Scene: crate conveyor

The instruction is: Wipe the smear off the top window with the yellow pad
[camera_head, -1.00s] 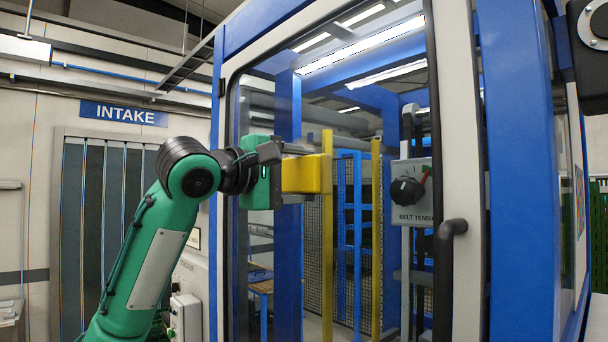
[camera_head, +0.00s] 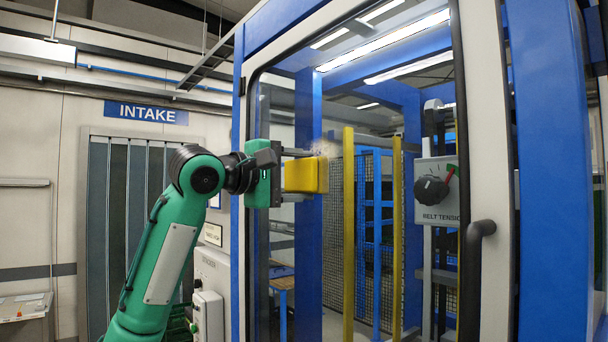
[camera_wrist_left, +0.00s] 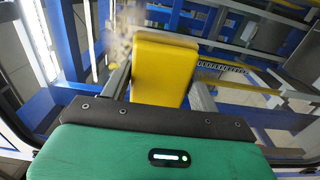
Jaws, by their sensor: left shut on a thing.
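My left gripper (camera_head: 298,175) is shut on the yellow pad (camera_head: 307,175), with a finger above and below it. The pad is in front of the upper part of the glass window (camera_head: 400,125); I cannot tell if it touches the glass. The smear (camera_head: 325,147), a faint brownish haze, shows just above and right of the pad, partly hidden by it. In the left wrist view the pad (camera_wrist_left: 163,68) sits between the two fingers, and the smear (camera_wrist_left: 121,38) shows at its upper left. My right gripper is not in view.
A pale door frame with a dark handle (camera_head: 476,250) stands right of the glass. Behind the glass are yellow posts (camera_head: 348,240) and a belt tension knob box (camera_head: 437,190). Blue posts (camera_head: 550,170) frame the machine. An INTAKE sign (camera_head: 146,113) hangs at left.

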